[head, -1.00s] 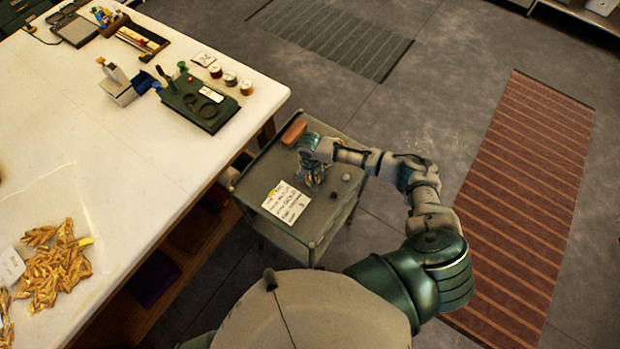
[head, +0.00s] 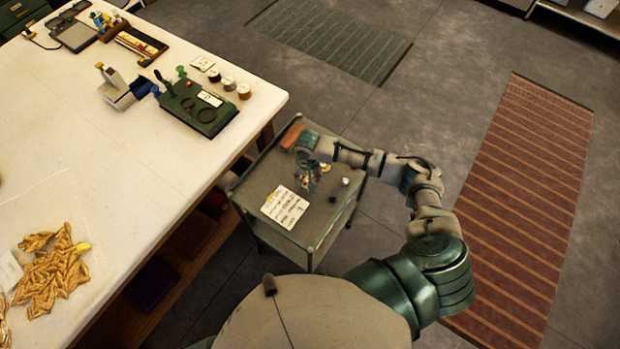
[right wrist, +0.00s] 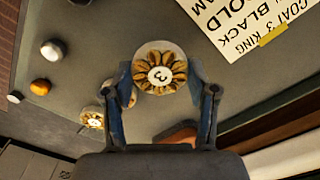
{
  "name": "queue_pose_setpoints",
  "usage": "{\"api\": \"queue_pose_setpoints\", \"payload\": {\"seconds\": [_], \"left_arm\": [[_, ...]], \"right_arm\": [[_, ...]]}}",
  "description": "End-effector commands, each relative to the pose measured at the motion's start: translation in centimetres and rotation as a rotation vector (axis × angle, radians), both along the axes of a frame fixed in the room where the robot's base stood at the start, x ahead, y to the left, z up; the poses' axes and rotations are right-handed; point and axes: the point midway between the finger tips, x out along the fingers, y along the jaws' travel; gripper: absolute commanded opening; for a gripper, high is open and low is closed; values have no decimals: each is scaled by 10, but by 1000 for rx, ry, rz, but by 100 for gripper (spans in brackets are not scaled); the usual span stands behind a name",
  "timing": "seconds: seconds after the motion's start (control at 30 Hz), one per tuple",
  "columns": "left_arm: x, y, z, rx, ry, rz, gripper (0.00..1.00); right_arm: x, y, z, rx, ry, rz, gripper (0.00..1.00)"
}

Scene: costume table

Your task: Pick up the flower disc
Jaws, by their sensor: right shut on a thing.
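The flower disc (right wrist: 161,73) shows in the right wrist view as a ring of gold-brown petals with a white centre marked 3, on a pale round base. My right gripper (right wrist: 165,92) has a finger on each side of it and is shut on it. In the head view my right gripper (head: 309,183) is over the small grey cart, and the disc is mostly hidden by it. A second gold flower piece (right wrist: 92,119) lies left of the fingers in the right wrist view. My left gripper is not in view.
The grey cart (head: 262,184) also carries a handwritten card (head: 285,207), a reddish-brown case (head: 292,135) and small dark and white round pieces. A white table (head: 60,165) with gold leaves (head: 55,270) stands to the left.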

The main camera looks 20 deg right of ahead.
Motion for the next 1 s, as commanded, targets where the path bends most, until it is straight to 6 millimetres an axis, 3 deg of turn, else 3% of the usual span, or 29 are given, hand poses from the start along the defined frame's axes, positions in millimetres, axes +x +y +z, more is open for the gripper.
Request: {"api": "queue_pose_setpoints", "payload": {"seconds": [0.3,0.5,0.7,1.0], "left_arm": [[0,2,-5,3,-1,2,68],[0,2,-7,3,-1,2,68],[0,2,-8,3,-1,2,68],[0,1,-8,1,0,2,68]], "right_arm": [[-50,62,4,6,3,6,20],[-75,93,9,6,4,5,20],[-90,110,11,4,3,3,20],[-95,116,12,3,2,1,20]]}}
